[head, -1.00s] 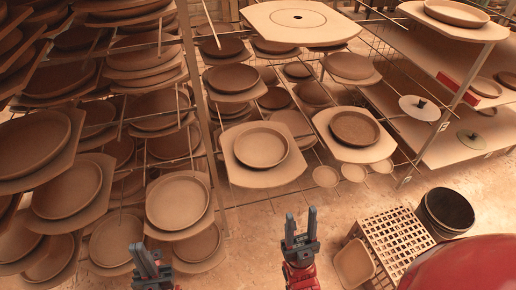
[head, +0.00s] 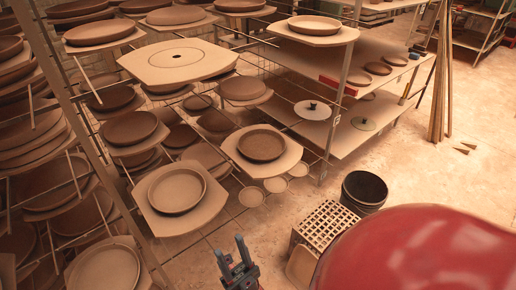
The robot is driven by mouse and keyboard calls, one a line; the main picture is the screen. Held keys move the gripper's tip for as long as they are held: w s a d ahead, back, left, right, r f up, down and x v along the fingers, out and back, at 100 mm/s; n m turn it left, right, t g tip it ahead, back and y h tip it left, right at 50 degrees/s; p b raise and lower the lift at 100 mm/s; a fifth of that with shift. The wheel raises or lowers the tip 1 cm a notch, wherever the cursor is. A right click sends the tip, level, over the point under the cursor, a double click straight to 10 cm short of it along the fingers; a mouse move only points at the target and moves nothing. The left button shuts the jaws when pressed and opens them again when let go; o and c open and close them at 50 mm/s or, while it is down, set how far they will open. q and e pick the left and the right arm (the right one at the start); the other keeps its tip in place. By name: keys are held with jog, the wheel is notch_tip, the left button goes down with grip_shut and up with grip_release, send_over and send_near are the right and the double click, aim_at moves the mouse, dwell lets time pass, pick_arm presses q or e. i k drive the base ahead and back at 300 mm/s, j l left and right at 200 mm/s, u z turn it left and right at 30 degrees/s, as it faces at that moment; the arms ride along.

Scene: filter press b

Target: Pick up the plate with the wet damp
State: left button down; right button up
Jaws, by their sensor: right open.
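Many round brown plates sit on pale boards on the wire rack. One plate (head: 261,145) at the rack's right front has a darker, damp-looking inside and lies on a pale board (head: 287,163). A lighter plate (head: 177,190) lies on a board to its lower left. My right gripper (head: 231,248) is at the bottom of the head view, below both plates in the picture and apart from them. Its jaws are open, with nothing seen between them. My left gripper is out of the picture.
A slatted crate (head: 325,222) and a dark bucket (head: 363,190) stand on the floor at right. A large red rounded surface fills the lower right. Shelves (head: 345,138) with lids and plates stand behind. Thin rack rods stick out between the boards. Open floor lies at right.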

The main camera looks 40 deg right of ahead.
aim_at(260, 145)
jog(key=i+l+z, duration=0.6)
jog(key=i+l, duration=0.1)
jog(key=i, duration=0.1)
